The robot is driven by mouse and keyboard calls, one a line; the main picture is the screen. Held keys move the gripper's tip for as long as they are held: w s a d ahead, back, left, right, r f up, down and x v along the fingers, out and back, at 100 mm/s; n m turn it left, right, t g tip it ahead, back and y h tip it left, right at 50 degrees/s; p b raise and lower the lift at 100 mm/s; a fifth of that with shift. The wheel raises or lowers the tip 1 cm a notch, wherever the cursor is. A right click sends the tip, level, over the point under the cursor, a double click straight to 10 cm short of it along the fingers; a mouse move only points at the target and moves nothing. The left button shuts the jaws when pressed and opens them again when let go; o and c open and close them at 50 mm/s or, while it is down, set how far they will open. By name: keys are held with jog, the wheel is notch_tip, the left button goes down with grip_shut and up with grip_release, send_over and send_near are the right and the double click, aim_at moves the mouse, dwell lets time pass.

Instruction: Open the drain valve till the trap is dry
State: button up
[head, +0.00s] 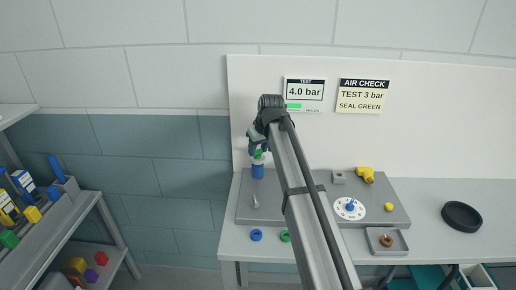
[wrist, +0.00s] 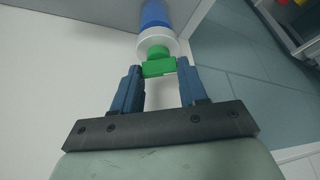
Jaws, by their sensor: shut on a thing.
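A blue cylinder (head: 258,171) stands at the left end of a grey plate on the bench. In the wrist view the blue cylinder (wrist: 155,14) has a white collar (wrist: 158,41) and a green piece (wrist: 158,67) on its end. My gripper (wrist: 160,72) has its two dark blue fingers on either side of the green piece, shut on it. In the head view my gripper (head: 256,146) is over the cylinder and partly covers the green piece (head: 258,156). No label marks the drain valve or trap, and no water is visible.
A display (head: 305,94) reads 4.0 bar with a green bar; a sign (head: 363,96) reads TEST 3 bar, SEAL GREEN. The grey plate (head: 395,213) holds a white dial (head: 343,213) and a yellow fitting (head: 366,174). A black dish (head: 461,216) lies right.

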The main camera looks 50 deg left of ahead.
jog(key=n, duration=0.1)
jog(key=n+g, duration=0.1)
jog(key=n, duration=0.1)
jog(key=n+g, duration=0.1)
jog(key=n, duration=0.1)
jog(key=shift+w, duration=0.25)
jog(key=shift+n+g, duration=0.6)
jog(key=shift+n, duration=1.2)
jog(key=shift+h, duration=0.3)
jog(key=o, duration=1.1)
jog(key=shift+c, duration=0.2)
jog(key=v, duration=1.4)
jog(key=shift+w+f, duration=0.15)
